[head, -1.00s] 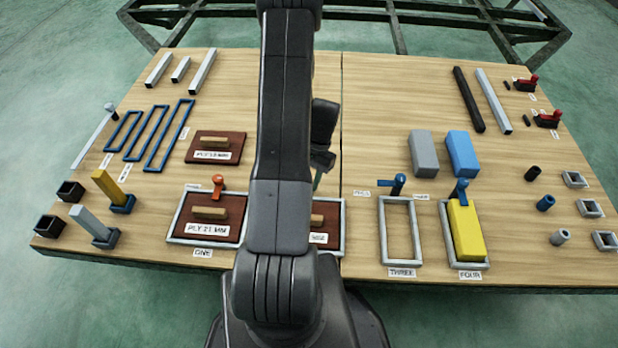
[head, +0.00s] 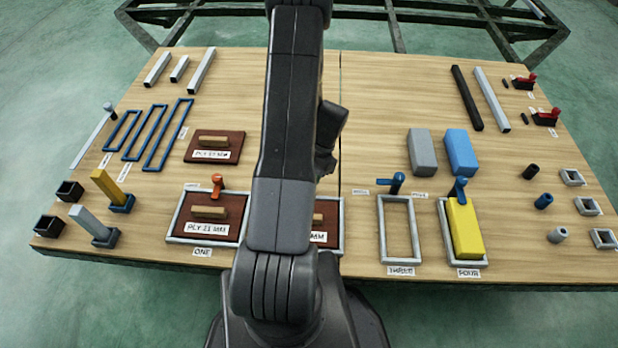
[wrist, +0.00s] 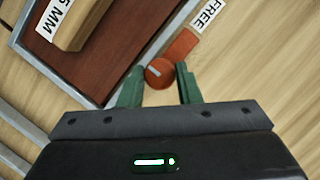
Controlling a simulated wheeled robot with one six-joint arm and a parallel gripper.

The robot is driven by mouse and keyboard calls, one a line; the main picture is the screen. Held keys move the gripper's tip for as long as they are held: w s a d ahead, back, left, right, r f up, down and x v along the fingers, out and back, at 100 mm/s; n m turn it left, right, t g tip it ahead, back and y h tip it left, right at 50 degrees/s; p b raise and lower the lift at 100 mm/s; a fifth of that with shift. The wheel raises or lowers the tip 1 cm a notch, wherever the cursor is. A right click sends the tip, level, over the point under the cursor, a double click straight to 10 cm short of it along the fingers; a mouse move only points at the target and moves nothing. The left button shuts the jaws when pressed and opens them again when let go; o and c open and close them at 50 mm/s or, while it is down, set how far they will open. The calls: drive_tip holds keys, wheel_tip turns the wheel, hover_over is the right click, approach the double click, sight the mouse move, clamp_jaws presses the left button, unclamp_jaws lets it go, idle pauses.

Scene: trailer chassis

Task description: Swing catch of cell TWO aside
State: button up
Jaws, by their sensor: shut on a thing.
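The orange catch of cell TWO shows in the wrist view, with a round knob (wrist: 159,73) and a flat bar (wrist: 180,45) pointing up and right toward the FREE label (wrist: 208,14). My gripper (wrist: 159,72) has its two green fingers on either side of the knob, shut on it. Beside the catch, the brown board (wrist: 110,45) with a wooden handle (wrist: 85,20) lies inside the grey frame of cell TWO (wrist: 125,88). In the head view my arm hides the catch, my gripper and most of that cell; only the board's right part (head: 326,216) shows.
Cell ONE (head: 170,232) lies left with its own board and orange catch (head: 217,182). Cells THREE (head: 383,235) and FOUR (head: 486,262) lie right with blue catches. A yellow block (head: 465,230) fills FOUR; THREE is empty.

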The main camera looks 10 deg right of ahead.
drive_tip(key=o, duration=1)
drive_tip(key=shift+c, duration=0.2)
drive_tip(key=p+v, duration=0.3)
drive_tip(key=v, duration=1.1)
drive_tip(key=shift+f, duration=0.1)
drive_tip(key=b+x, duration=0.3)
drive_tip(key=x, duration=1)
drive_tip(key=shift+a+f, duration=0.15)
drive_tip(key=shift+f, duration=0.2)
